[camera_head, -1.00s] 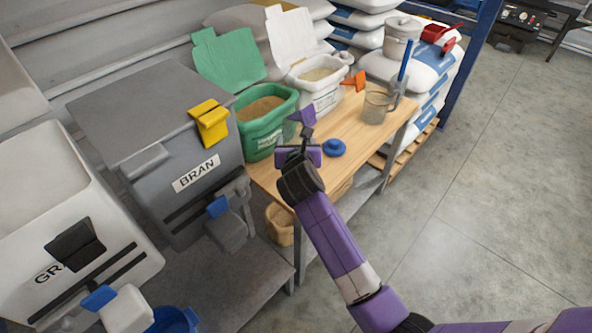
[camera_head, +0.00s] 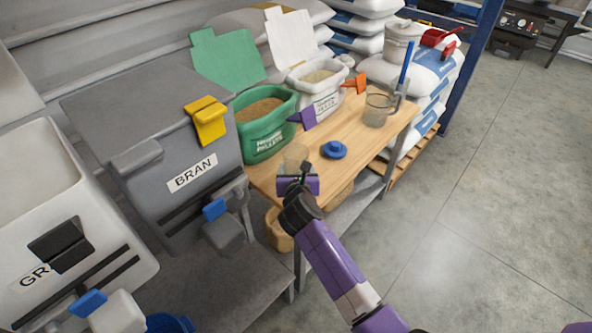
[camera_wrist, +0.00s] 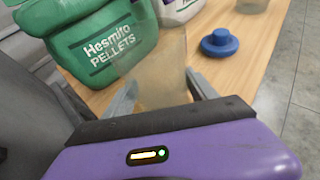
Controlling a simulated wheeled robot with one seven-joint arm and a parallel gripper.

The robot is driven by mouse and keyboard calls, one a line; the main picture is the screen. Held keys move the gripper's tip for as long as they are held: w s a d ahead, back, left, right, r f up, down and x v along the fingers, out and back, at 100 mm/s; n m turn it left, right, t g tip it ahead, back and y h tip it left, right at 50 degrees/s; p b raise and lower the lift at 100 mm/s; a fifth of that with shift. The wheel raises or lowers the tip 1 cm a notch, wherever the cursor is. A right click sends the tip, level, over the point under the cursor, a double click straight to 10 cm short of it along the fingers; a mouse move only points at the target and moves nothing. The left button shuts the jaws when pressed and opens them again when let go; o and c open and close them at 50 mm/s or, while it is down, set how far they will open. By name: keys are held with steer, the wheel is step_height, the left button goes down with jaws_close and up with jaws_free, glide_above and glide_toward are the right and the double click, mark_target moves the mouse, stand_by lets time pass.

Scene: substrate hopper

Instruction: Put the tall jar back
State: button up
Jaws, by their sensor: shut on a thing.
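The tall jar, clear and slightly clouded, stands upright between my fingers in the wrist view (camera_wrist: 158,62). In the head view it shows faintly (camera_head: 294,156) at the near left end of the wooden bench top, just beyond my gripper (camera_head: 298,178). My gripper, also in the wrist view (camera_wrist: 162,92), is shut on the jar's lower part. The jar's base is hidden behind the gripper, so I cannot tell whether it touches the bench.
The wooden bench (camera_head: 352,150) holds a green pellet tub (camera_head: 265,138), a white tub (camera_head: 318,92), a blue lid (camera_head: 333,149) and another clear jar (camera_head: 376,110). A purple flag-like piece (camera_head: 304,118) is near the green tub. The grey BRAN bin (camera_head: 180,150) is left.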

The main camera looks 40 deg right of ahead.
steer(key=o, duration=1.7)
steer(key=shift+f, duration=0.1)
steer(key=shift+o, duration=0.2)
steer(key=shift+a+r, duration=0.1)
steer(key=shift+r, duration=0.1)
steer(key=p+v, duration=0.2)
steer(key=v, duration=1)
steer(key=shift+s+f, duration=0.1)
steer(key=shift+f, duration=0.05)
